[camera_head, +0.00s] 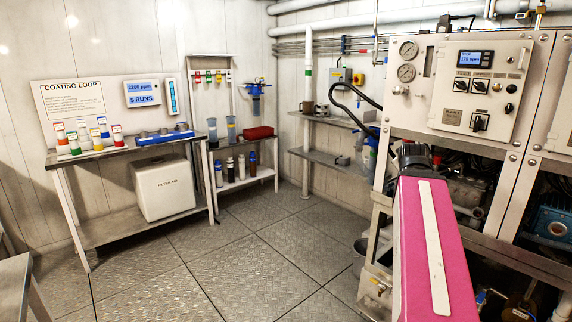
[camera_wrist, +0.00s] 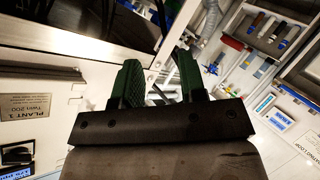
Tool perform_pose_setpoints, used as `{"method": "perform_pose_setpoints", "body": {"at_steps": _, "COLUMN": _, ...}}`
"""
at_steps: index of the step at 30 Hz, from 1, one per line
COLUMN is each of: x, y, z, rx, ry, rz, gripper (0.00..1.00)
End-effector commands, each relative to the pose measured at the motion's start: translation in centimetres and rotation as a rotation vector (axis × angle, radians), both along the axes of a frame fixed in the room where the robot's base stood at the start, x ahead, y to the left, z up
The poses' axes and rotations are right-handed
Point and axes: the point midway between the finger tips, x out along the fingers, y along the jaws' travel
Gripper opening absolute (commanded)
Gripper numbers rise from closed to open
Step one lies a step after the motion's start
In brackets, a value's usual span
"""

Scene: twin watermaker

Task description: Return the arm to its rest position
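My arm shows in the head view as a pink link with a pale stripe, reaching from the lower right toward the white control panel (camera_head: 478,88). A dark joint is at its far end, and the gripper is hidden beyond it. In the wrist view my gripper (camera_wrist: 160,78) has its two green fingers apart, with nothing held between them. Its dark crossbar fills the lower middle. A white panel with a plate marked PLANT 1 (camera_wrist: 26,107) lies to the left of the fingers, close to my wrist.
The watermaker frame and its pipework (camera_head: 470,185) stand close to my arm on the right. A bench (camera_head: 120,151) with coloured bottles and a low shelf (camera_head: 240,180) stand at the left and back. The metal floor (camera_head: 230,250) in the middle is clear.

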Motion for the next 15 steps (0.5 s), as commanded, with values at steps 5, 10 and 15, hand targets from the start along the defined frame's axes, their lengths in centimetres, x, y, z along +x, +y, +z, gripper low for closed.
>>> {"method": "perform_pose_setpoints", "body": {"at_steps": 5, "x": 0.8, "y": 3.4, "z": -7.3, "rx": 0.141, "ry": 0.134, "rz": 0.000, "gripper": 0.38}}
{"method": "perform_pose_setpoints", "body": {"at_steps": 10, "x": 0.7, "y": 6.6, "z": -13.7, "rx": 0.259, "ry": 0.264, "rz": -0.016, "gripper": 0.38}}
{"method": "perform_pose_setpoints", "body": {"at_steps": 15, "x": -0.3, "y": 9.9, "z": -19.9, "rx": 0.364, "ry": 0.399, "rz": -0.047, "gripper": 0.38}}
